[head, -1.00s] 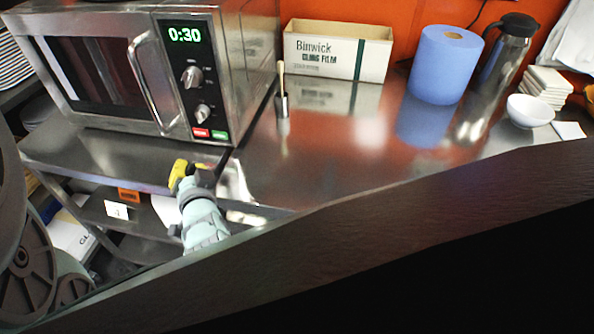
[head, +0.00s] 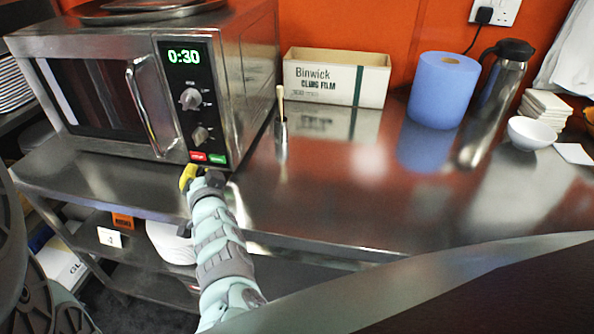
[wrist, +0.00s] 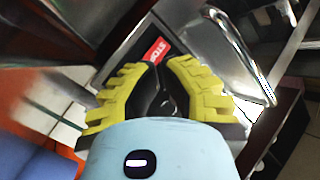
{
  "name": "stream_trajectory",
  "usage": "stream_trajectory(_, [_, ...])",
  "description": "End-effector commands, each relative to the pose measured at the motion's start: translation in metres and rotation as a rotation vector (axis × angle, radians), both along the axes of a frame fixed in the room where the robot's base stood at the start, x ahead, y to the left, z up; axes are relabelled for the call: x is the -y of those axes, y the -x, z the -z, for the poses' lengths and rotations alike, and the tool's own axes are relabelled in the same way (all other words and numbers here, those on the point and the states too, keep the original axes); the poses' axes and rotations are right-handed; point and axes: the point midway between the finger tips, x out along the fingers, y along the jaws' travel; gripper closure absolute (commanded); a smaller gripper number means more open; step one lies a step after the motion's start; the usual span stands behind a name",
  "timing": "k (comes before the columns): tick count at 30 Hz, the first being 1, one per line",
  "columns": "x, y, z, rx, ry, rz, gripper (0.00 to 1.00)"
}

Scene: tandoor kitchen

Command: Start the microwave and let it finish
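The steel microwave (head: 222,75) stands on the counter at the left with its door shut. Its green display (head: 184,56) reads 0:30. Below the display are two knobs, then a red button (head: 198,156) and a green button (head: 217,159) side by side. My gripper (head: 188,174), with yellow fingers, is just below and in front of these buttons. In the wrist view the fingers (wrist: 161,68) converge at their tips, look shut and hold nothing. The red button, marked STOP (wrist: 156,50), shows just beyond the tips. The green button is not visible there.
A cling film box (head: 335,78), blue paper roll (head: 442,90), flask (head: 495,95) and white bowl (head: 531,133) stand farther right.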

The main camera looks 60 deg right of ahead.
Motion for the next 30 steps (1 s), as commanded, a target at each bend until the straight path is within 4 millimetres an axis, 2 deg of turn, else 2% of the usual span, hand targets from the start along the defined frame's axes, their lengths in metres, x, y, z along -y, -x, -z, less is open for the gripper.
stream_trajectory(2, [0.007,-0.004,0.005,-0.008,0.002,-0.005,1.0])
stream_trajectory(9, [0.021,-0.009,0.001,-0.002,0.001,-0.003,1.0])
stream_trajectory(19, [0.023,-0.01,0.0,-0.001,-0.001,-0.002,1.0])
stream_trajectory(20, [0.022,-0.01,0.0,-0.001,-0.001,-0.002,0.94])
stream_trajectory(22, [0.023,-0.01,0.0,-0.001,0.0,-0.002,1.0])
stream_trajectory(30, [0.023,-0.01,0.0,-0.001,0.0,-0.002,1.0])
